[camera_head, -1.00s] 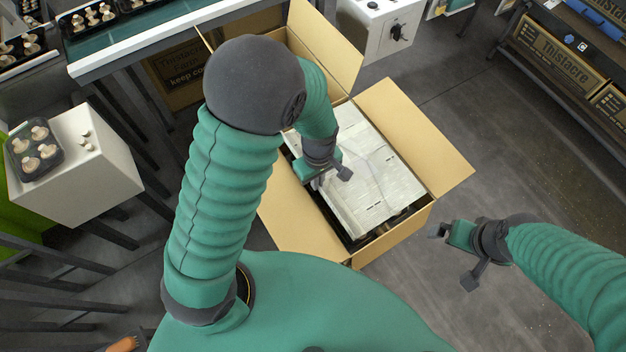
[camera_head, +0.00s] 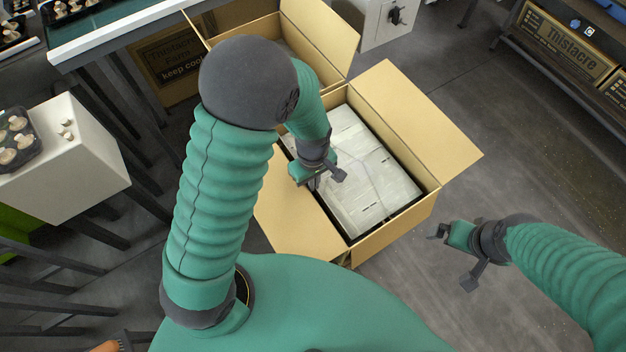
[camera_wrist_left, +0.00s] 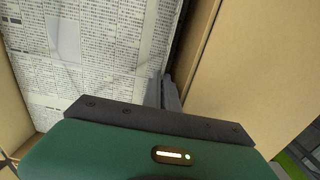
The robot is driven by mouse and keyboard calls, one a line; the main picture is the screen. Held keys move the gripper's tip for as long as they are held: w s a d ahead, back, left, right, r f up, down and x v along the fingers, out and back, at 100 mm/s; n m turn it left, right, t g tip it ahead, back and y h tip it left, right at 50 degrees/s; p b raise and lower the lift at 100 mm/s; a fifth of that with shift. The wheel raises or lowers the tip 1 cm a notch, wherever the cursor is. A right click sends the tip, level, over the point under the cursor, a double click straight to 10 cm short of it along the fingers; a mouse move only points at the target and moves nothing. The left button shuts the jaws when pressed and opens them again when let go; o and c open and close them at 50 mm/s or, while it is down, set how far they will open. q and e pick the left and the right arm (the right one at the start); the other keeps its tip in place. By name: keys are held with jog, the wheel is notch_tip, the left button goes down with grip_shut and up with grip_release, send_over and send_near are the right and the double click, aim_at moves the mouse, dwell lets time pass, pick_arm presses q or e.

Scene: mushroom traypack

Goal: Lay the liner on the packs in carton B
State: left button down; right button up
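A pale, printed newspaper-like liner (camera_head: 372,190) lies nearly flat inside the open front carton (camera_head: 395,238); it also shows in the left wrist view (camera_wrist_left: 90,60). No letter B is readable on this carton. The packs under the liner are hidden, apart from a dark strip along its edges. My left gripper (camera_head: 314,184) is low over the liner's left edge, inside the carton. Its fingers (camera_wrist_left: 166,92) look close together; whether they pinch the liner's edge is hidden. My right gripper (camera_head: 437,231) hangs outside the carton at lower right, empty; its finger gap is too small to judge.
A second open carton (camera_head: 235,20) stands behind the front one. A white block (camera_head: 85,170) with a mushroom tray (camera_head: 18,140) is at left. A shelf with boxes (camera_head: 560,48) is at upper right. The floor (camera_head: 480,130) right of the carton is clear.

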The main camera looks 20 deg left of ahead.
pick_arm(q)
jog(key=shift+a+f, duration=0.1)
jog(key=shift+a, duration=0.25)
pick_arm(e)
jog(key=shift+a, duration=0.4)
pick_arm(q)
jog(key=shift+d+f, duration=0.1)
jog(key=shift+f, duration=0.05)
pick_arm(e)
jog(key=shift+d, duration=0.1)
pick_arm(q)
jog(key=c, duration=1.7)
grip_release()
jog(key=shift+d, duration=0.15)
jog(key=shift+o, duration=0.6)
pick_arm(e)
jog(key=shift+d, duration=0.15)
